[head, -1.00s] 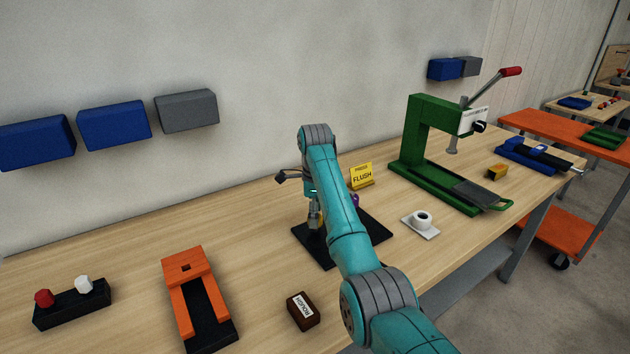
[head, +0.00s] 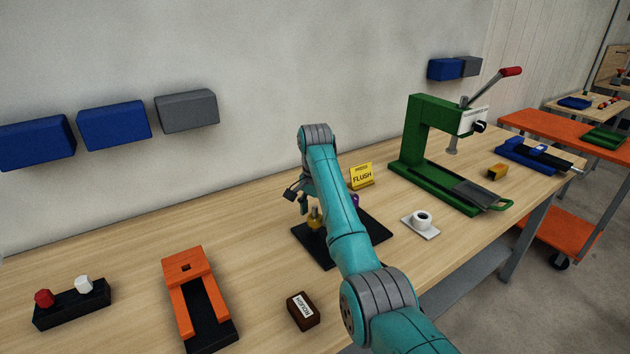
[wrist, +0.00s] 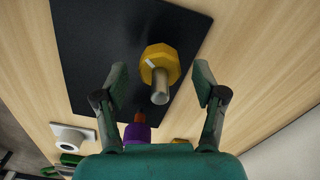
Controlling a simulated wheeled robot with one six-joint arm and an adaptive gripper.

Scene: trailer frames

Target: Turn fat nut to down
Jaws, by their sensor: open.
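The fat nut (wrist: 160,62), yellow and many-sided with a white mark on its left side in the wrist view, sits over the black plate (wrist: 85,45). A grey metal post (wrist: 160,88) stands out from it. My gripper (wrist: 160,72) is open, with one finger on each side of the nut and post and a visible gap to both. In the head view the yellow nut (head: 315,216) shows partly beside my teal arm, and my gripper (head: 296,192) is partly hidden. A purple part (wrist: 137,132) with an orange tip is beside the nut.
A yellow "FLUSH" sign (head: 362,175) stands behind the plate. A white piece with a ring (head: 421,222) and a green press (head: 425,150) are to the right. An orange fixture (head: 185,290) and brown "ROUGH" block (head: 303,311) are at the front left.

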